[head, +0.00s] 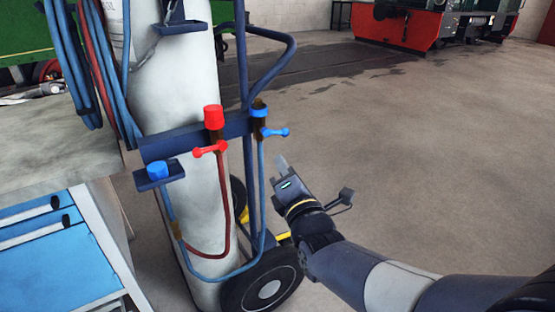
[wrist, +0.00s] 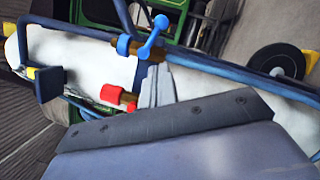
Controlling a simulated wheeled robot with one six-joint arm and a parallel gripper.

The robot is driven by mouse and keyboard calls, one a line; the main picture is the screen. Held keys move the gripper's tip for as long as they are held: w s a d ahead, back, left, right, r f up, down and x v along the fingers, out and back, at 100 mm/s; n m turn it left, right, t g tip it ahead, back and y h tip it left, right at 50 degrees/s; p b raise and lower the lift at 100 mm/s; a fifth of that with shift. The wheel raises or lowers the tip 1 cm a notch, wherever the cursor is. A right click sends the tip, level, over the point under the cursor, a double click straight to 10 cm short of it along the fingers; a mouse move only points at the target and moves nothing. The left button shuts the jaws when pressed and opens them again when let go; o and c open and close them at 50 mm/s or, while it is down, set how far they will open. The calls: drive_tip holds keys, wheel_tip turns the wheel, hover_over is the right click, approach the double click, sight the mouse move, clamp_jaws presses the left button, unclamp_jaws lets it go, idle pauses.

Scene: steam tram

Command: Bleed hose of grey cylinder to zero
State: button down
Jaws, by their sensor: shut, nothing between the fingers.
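The grey cylinder (head: 175,95) stands upright on a dark blue trolley; it also shows in the wrist view (wrist: 215,90). A crossbar carries a red-capped fitting (head: 213,117) with a red lever (head: 211,150) and a blue-capped fitting (head: 259,108) with a blue lever (head: 274,132). A red hose (head: 226,210) and a blue hose (head: 261,190) hang from them. The blue hose loops to a blue knob (head: 157,169) on a small bracket. My gripper (head: 281,162) is shut and empty, right of and below the blue lever. In the wrist view its fingertips (wrist: 158,70) point toward the blue lever (wrist: 152,42); contact cannot be told.
The trolley's handle (head: 285,60) and wheel (head: 265,285) are near my arm. A worktop (head: 60,155) with blue drawers (head: 60,265) stands at left. Coiled hoses (head: 75,60) hang above it. Open floor (head: 430,150) lies to the right, with a red vehicle (head: 395,25) behind.

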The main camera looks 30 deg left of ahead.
drive_tip(key=r+v, duration=0.1)
drive_tip(key=v, duration=0.5)
drive_tip(key=shift+s+f, duration=0.15)
drive_tip(key=shift+f, duration=0.2)
